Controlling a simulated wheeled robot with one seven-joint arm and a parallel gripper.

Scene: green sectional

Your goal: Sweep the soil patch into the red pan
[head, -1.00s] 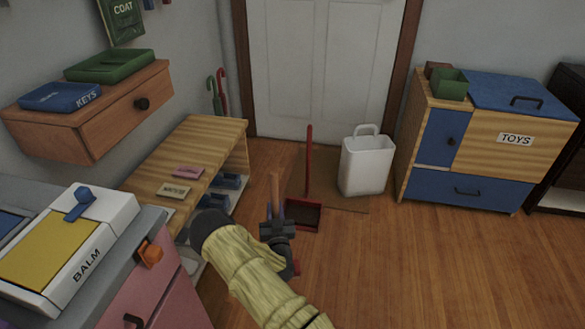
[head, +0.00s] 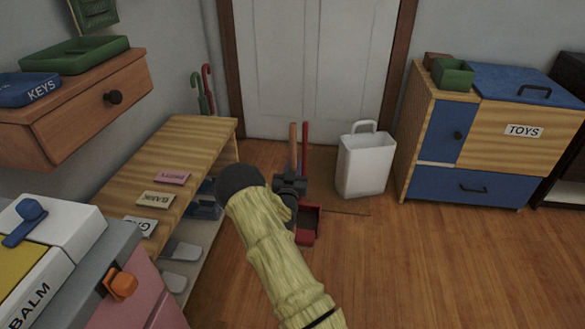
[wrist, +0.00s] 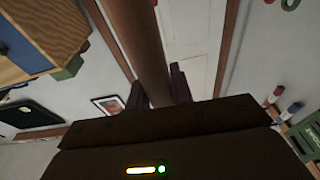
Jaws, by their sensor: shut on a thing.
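The red pan (head: 308,225) lies on the wooden floor, partly hidden by my gripper and sleeve. A thin red upright handle (head: 305,140) stands behind my gripper, above the pan. My gripper (head: 291,183) is shut on a wooden handle (head: 293,143), which sticks up nearly upright beside the red one. The wrist view shows this wooden handle (wrist: 138,45) between the fingers of my gripper (wrist: 158,88). The lower end of the held tool is hidden behind my arm. I cannot make out the soil patch.
A brown mat (head: 325,165) lies before the white door (head: 318,70). A white bin (head: 366,165) stands on its right side. A wooden shoe bench (head: 175,150) is close on the left, with a toy cabinet (head: 480,140) at right. Open floor (head: 420,265) lies front right.

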